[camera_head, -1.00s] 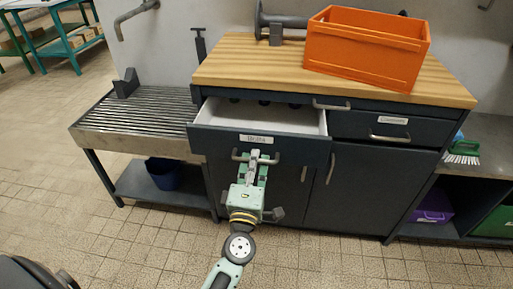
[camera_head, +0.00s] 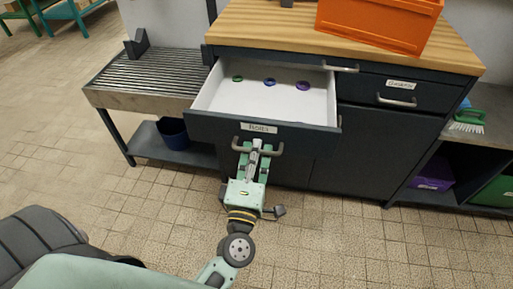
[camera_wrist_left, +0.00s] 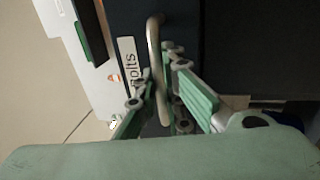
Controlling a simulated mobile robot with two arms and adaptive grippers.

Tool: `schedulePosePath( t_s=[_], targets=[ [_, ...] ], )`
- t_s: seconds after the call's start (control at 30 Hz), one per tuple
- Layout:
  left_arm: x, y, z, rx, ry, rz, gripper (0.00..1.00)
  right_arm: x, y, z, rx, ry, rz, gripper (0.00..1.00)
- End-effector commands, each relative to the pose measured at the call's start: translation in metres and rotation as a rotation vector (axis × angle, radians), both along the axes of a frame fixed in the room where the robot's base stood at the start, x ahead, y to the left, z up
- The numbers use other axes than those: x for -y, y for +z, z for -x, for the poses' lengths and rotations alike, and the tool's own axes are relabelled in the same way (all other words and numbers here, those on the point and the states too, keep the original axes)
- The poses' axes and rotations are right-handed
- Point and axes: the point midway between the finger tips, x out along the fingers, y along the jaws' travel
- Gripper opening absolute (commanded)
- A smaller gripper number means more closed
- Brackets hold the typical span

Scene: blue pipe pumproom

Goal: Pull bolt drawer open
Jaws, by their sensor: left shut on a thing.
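The bolt drawer (camera_head: 212,127), dark blue with a "Bolts" label (camera_head: 259,128), stands pulled out of the workbench cabinet. Its white inside shows a green ring-like piece (camera_head: 237,78), a blue one (camera_head: 269,82) and a purple one (camera_head: 303,86). My left gripper (camera_head: 256,146) is shut on the drawer's handle (camera_head: 275,151). In the left wrist view, the handle (camera_wrist_left: 153,50) passes between the fingers (camera_wrist_left: 159,88), beside the label (camera_wrist_left: 129,62). My right gripper is not in view.
An orange crate (camera_head: 375,22) stands on the wooden worktop (camera_head: 270,27). A second labelled drawer (camera_head: 433,95) at the right is shut. A slatted metal table (camera_head: 150,75) with a blue bucket (camera_head: 173,134) below stands at the left. The tiled floor in front is clear.

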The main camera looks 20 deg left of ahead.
Motion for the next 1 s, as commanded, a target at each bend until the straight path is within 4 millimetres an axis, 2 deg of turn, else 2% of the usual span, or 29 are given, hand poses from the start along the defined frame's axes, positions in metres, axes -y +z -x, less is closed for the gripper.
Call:
schedulePosePath(
  t_s=[0.13,0.17,0.37,0.77,0.87,1.0],
  targets=[
    [0.0,0.0,0.0,-0.001,-0.001,0.0,0.0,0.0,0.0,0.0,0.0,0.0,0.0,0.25],
    [0.0,0.0,0.0,-0.001,-0.001,0.0,0.1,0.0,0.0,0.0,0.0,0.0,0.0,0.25],
    [0.0,0.0,0.0,-0.001,0.0,0.0,0.27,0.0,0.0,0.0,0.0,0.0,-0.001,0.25],
    [0.001,-0.002,0.005,-0.002,0.0,0.0,0.28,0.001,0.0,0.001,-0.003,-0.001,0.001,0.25],
    [0.005,-0.005,0.019,-0.004,-0.001,-0.002,0.28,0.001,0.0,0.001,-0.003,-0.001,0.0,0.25],
    [0.012,-0.011,0.047,-0.005,-0.003,-0.001,0.28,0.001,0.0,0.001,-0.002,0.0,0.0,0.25]
  ],
)
